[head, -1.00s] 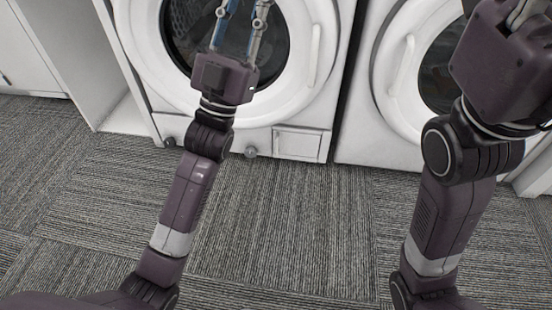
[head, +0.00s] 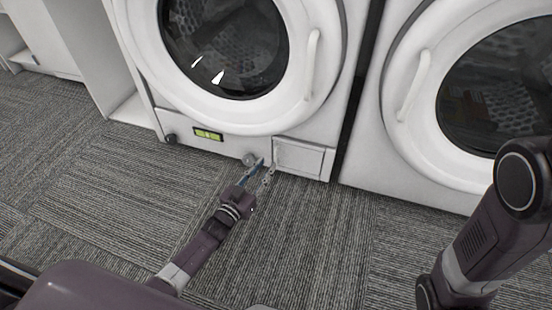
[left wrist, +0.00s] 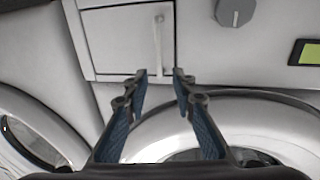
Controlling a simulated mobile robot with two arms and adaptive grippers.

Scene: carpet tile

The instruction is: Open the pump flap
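The pump flap (head: 300,157) is a white rectangular panel low on the front of the left washing machine. It looks shut. The left wrist view shows the flap (left wrist: 112,45) upside down, with a slim upright handle (left wrist: 158,42) near one side edge. My left gripper (head: 267,168) is low in front of the machine, by the flap's left edge. In the left wrist view its two blue-padded fingers (left wrist: 160,78) are apart with nothing between them, and the tips point towards the handle side. I cannot tell whether they touch the panel. My right gripper is out of view.
A round knob (head: 249,159) sits just left of the flap, with a green display (head: 208,134) further left. The round door (head: 313,65) above is shut. A second machine (head: 400,155) stands at the right. Carpet in front is clear.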

